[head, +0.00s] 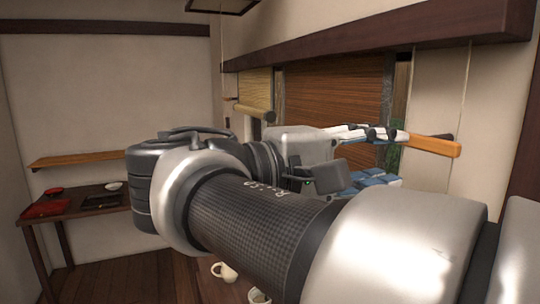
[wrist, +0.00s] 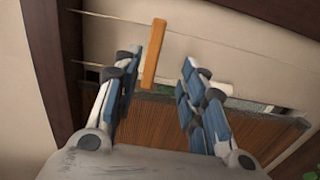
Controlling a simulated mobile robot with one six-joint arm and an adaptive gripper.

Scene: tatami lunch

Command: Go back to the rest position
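My arm reaches across the head view from the lower right, and my gripper (head: 385,133) is at its far end, raised in front of the window wall. In the wrist view my gripper (wrist: 160,64) has its two blue-padded fingers spread apart with nothing held between them. An orange wooden bar (head: 436,146) shows just past the fingertips in the head view. In the wrist view the bar (wrist: 154,54) appears in the gap between the fingers, apart from both pads.
A brown slatted blind (head: 335,100) and a rolled yellow blind (head: 255,93) hang under a dark beam (head: 380,32). A dark side table (head: 75,204) with a red item (head: 45,209) stands at the left. White cups (head: 224,271) show low, partly hidden by my arm.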

